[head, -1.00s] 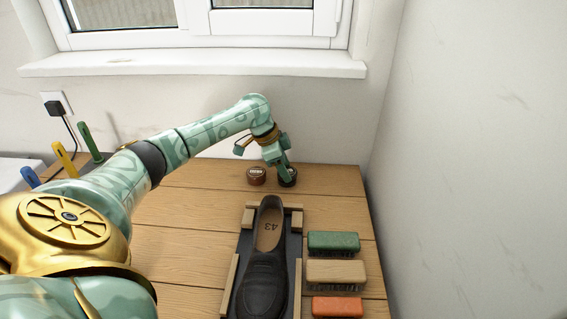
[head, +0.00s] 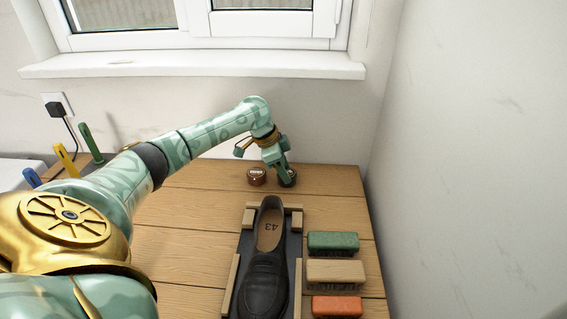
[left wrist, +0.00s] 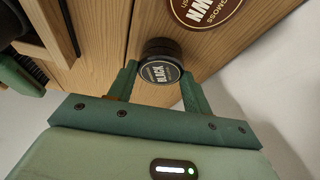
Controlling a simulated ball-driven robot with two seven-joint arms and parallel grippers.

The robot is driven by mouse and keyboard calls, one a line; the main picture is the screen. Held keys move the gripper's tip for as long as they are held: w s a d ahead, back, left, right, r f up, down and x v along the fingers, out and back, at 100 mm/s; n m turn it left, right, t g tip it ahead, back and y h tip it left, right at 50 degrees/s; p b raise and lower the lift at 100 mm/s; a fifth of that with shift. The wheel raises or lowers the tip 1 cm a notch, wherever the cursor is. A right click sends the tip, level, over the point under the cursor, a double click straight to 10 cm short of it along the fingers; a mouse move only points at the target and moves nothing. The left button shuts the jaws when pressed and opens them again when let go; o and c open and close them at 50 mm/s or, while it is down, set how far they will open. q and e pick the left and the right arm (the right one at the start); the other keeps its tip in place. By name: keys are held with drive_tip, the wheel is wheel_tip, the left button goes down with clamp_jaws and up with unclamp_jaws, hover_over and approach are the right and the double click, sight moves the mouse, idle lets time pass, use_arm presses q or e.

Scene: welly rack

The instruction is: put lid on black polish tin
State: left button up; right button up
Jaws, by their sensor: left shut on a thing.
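The black polish tin (head: 290,182) stands at the back right of the wooden table, largely hidden by my left gripper in the head view. In the left wrist view, my left gripper (left wrist: 163,88) is shut on the round black lid (left wrist: 160,73), which reads "BLACK". The dark side of the tin (left wrist: 160,45) shows directly behind the lid, in line with it. I cannot tell whether the lid is fully seated on the tin or slightly above it. My right gripper is in neither view.
A brown polish tin (head: 256,177) stands just left of the black one; its label shows in the left wrist view (left wrist: 203,10). A dark shoe (head: 265,270) lies on a board in front. Green, tan and orange brushes (head: 335,271) lie to the right. Walls border the table.

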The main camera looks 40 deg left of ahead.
use_arm(q)
drive_tip(key=shift+p, duration=0.45)
idle(0.4)
idle(0.3)
drive_tip(key=o, duration=1.5)
drive_tip(key=shift+r, duration=0.1)
wheel_tip(320, 180, up, 7)
drive_tip(key=p, duration=0.7)
clamp_jaws()
